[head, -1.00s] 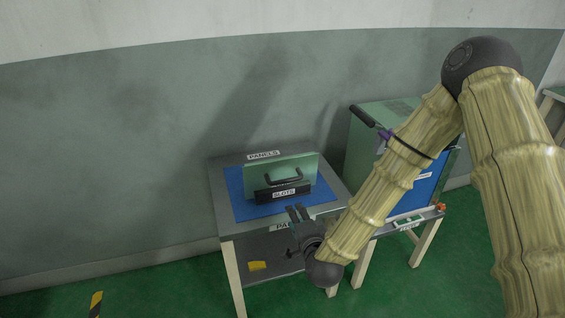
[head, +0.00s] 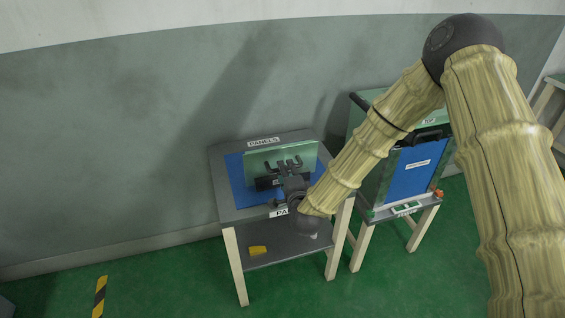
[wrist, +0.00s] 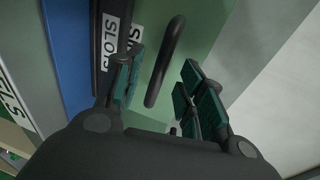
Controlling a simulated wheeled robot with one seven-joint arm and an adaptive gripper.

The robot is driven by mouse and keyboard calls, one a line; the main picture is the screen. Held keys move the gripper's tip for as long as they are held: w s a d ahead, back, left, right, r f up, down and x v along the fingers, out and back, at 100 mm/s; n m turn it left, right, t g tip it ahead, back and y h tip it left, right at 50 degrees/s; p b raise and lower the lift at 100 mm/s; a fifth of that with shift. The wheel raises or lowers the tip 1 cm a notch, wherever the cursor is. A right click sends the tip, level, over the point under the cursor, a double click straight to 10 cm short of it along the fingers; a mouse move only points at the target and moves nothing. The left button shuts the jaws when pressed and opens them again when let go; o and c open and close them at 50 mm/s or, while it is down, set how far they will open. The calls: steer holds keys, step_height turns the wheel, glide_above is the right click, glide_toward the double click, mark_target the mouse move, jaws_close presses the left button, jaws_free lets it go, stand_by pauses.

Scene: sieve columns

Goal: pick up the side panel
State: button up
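The side panel (head: 308,157) is a green plate standing upright in the black slots block (head: 262,184) on the table. Its black bar handle shows in the wrist view (wrist: 165,60), against the green face of the panel (wrist: 205,25). My gripper (head: 285,163) is in front of the panel and covers part of it and its handle in the head view. In the wrist view my gripper (wrist: 160,88) is open, with the near end of the handle between or just ahead of its fingertips. I cannot tell whether a finger touches it.
The panel stands on a blue mat (head: 236,188) on a grey table labelled PANELS (head: 226,205). A yellow object (head: 257,250) lies on the lower shelf. A green cabinet with a blue front (head: 408,176) stands on a stand to the right, close to my arm.

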steer(key=shift+x, duration=1.5)
steer(key=shift+s, duration=0.1)
jaws_close()
steer(key=shift+r, duration=0.15)
